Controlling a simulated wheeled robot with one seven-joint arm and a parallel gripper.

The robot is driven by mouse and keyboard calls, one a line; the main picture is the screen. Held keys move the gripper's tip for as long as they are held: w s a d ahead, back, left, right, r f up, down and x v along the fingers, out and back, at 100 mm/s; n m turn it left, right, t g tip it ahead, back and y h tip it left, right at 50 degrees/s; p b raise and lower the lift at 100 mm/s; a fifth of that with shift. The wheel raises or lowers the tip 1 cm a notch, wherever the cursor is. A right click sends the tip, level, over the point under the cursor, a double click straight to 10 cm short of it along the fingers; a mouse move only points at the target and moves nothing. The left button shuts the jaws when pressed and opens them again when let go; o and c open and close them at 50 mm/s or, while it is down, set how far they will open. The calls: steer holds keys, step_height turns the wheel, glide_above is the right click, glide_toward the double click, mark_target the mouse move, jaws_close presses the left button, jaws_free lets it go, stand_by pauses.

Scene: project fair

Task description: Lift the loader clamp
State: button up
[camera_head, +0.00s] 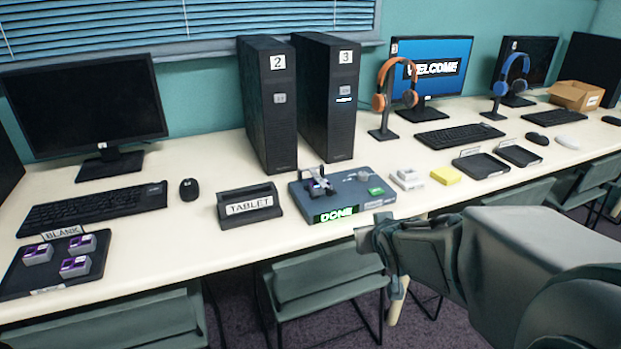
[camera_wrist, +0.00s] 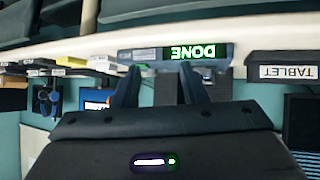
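The loader (camera_head: 350,202) is a blue-grey box on the table with a lit green DONE display. Its clamp (camera_head: 315,174) is a small grey part at the left of its top, over a dark block with a purple mark; whether it presses on the block is too small to tell. My gripper (camera_head: 376,236) is in front of the loader's right front corner, apart from the clamp. In the wrist view, which is upside down, my gripper (camera_wrist: 162,88) has its two fingers spread with nothing between them. The loader (camera_wrist: 147,54) shows beyond the fingertips; the clamp cannot be made out there.
A TABLET holder (camera_head: 248,204) stands left of the loader, and towers 2 (camera_head: 268,110) and 3 (camera_head: 328,100) stand behind. A grey-white block (camera_head: 407,179) and a yellow block (camera_head: 446,175) lie to the right. The BLANK tray (camera_head: 52,284) holds several purple-marked blocks. Chairs stand below the table's front edge.

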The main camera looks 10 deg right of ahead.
mark_target(331, 194)
steer(key=w+a+n+t+y+b, duration=0.1)
steer(key=w+a+t+y+b, duration=0.1)
steer(key=w, duration=0.4)
steer(key=w+a+f+n+t+y+b, duration=0.1)
steer(key=w+a+t+y+b, duration=0.1)
steer(key=w+b, duration=0.2)
steer(key=w+a+f+t+y+b, duration=0.1)
steer(key=w+a+t+b, duration=0.1)
steer(key=w, duration=0.6)
steer(key=shift+w+a+f+n+t+y+b, duration=0.15)
steer(key=shift+w+a+n+t+y+b, duration=0.3)
steer(key=shift+b, duration=0.65)
jaws_close()
